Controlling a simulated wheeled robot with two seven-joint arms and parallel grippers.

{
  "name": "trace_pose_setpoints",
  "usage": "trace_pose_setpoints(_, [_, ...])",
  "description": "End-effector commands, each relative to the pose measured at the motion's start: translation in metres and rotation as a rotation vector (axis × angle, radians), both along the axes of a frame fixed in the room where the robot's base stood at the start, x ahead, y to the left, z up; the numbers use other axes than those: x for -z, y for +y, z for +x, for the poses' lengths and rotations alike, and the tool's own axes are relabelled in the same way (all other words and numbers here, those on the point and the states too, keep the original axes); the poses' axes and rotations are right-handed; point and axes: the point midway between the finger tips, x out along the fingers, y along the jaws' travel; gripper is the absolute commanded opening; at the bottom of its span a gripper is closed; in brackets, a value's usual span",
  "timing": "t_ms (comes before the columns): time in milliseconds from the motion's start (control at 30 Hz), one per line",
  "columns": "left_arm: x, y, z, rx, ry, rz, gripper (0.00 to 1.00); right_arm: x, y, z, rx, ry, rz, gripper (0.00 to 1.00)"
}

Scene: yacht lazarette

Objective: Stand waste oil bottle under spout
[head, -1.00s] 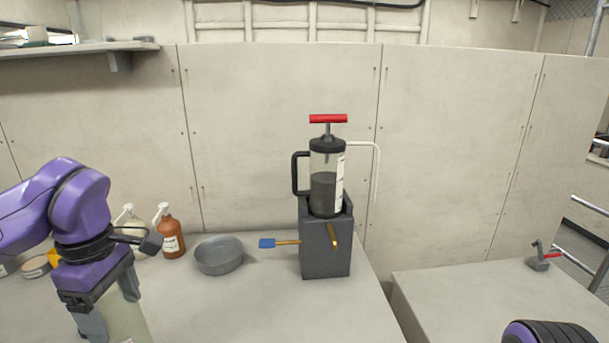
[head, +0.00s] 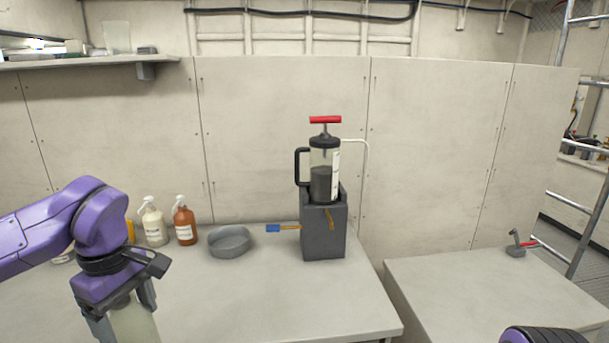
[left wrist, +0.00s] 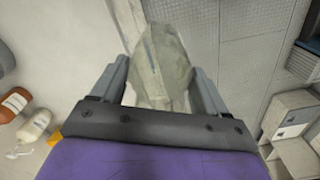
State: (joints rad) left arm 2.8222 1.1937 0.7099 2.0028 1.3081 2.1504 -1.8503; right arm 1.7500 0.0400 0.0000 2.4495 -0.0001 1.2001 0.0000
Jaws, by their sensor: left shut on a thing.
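My left gripper (head: 126,308) is shut on a pale, cloudy translucent bottle (head: 136,325), low at the left in the head view. In the left wrist view the bottle (left wrist: 163,65) sits between the two fingers; its label cannot be read. In the head view its lower part is cut off by the frame. A hand pump with a red T-handle and dark liquid (head: 323,182) stands in a grey block (head: 324,236) on the bench. A thin white bent spout (head: 366,165) runs from the pump's top to the right and points down. My right gripper is out of view.
A grey round pan (head: 229,243), a blue-tipped brush (head: 274,228), a brown pump bottle (head: 185,225) and a cream one (head: 153,226) are on the left bench (head: 240,300). A gap separates it from the right bench (head: 480,290), mostly clear, with a red-handled lever (head: 517,248).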

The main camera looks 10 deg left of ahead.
Motion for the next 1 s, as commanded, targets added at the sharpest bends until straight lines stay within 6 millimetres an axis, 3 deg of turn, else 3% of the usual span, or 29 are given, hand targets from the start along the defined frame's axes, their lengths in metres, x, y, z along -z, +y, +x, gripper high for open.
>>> trace_pose_setpoints(267, [0.044,-0.028,0.037,0.440,0.008,0.000,0.28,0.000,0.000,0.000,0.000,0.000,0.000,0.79])
trace_pose_setpoints(433, [0.093,-0.067,0.062,0.849,0.010,-0.003,0.28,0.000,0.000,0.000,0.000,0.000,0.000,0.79])
trace_pose_setpoints(600, [0.142,-0.111,0.074,1.221,0.006,-0.007,0.28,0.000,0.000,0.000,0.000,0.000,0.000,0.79])
trace_pose_setpoints(767, [0.162,-0.130,0.076,1.366,0.001,-0.009,0.28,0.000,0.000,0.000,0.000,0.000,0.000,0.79])
trace_pose_setpoints(1000, [0.162,-0.131,0.076,1.379,-0.002,-0.005,0.28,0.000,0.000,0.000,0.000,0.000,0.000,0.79])
